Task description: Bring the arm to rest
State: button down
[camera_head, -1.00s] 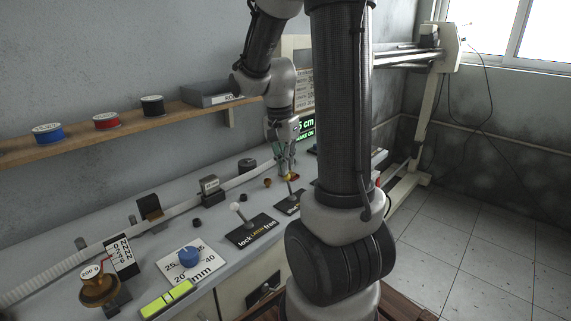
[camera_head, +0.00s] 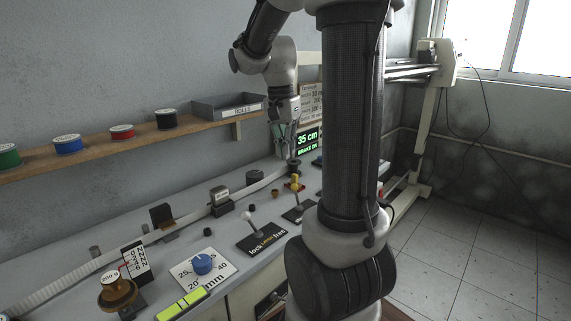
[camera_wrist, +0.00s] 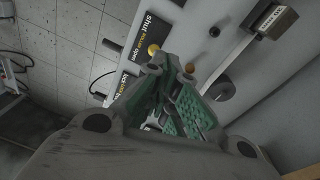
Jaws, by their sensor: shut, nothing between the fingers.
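My gripper (camera_head: 290,155) hangs from my arm above the far part of the bench, in front of a lit display (camera_head: 307,139) reading "35 cm" and "BRAKE ON". Its green-padded fingers are shut and empty; they also show in the wrist view (camera_wrist: 172,68). Below it, apart from it in the head view, stands a lever with a yellow knob (camera_head: 295,182). The wrist view shows that yellow knob (camera_wrist: 153,50) beside a black "shut / open" plate (camera_wrist: 150,28). My own arm column hides part of the bench's right side.
A lever with a pale knob (camera_head: 250,217) stands on a "lock / free" plate (camera_head: 271,240). A shelf (camera_head: 105,150) carries spools and a grey tray (camera_head: 229,106). Open tiled floor (camera_head: 470,235) lies right.

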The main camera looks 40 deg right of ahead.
jog(key=shift+a+r, duration=0.15)
jog(key=shift+r, duration=0.3)
dwell(0.3)
